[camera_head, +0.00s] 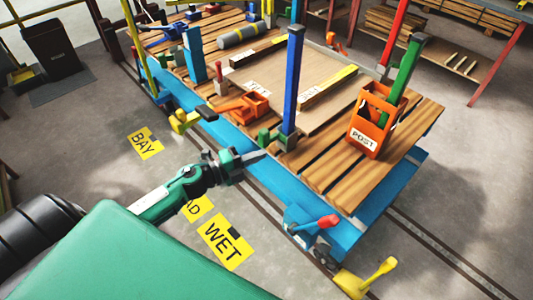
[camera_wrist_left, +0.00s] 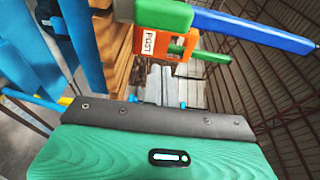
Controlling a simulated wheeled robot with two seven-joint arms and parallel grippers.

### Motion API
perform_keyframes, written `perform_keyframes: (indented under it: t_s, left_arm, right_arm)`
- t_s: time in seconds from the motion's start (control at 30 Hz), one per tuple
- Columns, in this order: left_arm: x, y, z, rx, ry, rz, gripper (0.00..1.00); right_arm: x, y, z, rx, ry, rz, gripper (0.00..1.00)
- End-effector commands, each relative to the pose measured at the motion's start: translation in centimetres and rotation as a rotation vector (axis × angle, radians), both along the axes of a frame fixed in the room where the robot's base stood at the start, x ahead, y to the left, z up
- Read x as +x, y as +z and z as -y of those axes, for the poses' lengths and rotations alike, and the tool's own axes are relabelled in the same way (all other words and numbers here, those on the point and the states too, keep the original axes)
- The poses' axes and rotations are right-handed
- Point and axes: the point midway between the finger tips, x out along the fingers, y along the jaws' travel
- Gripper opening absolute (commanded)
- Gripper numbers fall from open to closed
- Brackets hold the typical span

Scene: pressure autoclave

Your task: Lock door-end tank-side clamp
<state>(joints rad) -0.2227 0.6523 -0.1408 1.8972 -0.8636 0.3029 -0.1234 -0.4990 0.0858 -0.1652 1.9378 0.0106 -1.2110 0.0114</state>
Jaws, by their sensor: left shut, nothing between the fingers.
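My left gripper (camera_head: 262,156) is shut and empty, above the near blue side rail of the cart. In the left wrist view its grey fingers (camera_wrist_left: 160,85) show at the middle. A clamp with a red handle (camera_head: 326,222) sits on the cart's near right end. An orange clamp-like piece with a red handle (camera_head: 247,105) lies on the deck. I cannot tell which is the door-end tank-side clamp. My right gripper is not in view.
The cart's blue rail (camera_head: 265,180) carries a slatted wood deck (camera_head: 345,185). A blue post (camera_head: 291,80) rises close beyond my left gripper. An orange POST box (camera_head: 366,130) stands on the deck. Floor rails run past the cart. The floor by the yellow WET sign (camera_head: 225,241) is clear.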

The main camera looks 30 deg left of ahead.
Motion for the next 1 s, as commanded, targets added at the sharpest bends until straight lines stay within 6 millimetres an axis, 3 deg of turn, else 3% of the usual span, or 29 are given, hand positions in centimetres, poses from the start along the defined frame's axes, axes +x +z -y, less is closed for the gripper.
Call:
perform_keyframes:
  t_s: [0.4,1.0]
  left_arm:
    - [-4.0,-0.1,-3.2,0.000,0.000,-0.001,0.00]
    - [-4.5,0.0,-3.6,0.000,-0.001,0.000,0.00]
  right_arm:
    - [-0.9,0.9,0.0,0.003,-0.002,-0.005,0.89]
    - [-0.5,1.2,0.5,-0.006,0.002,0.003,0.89]
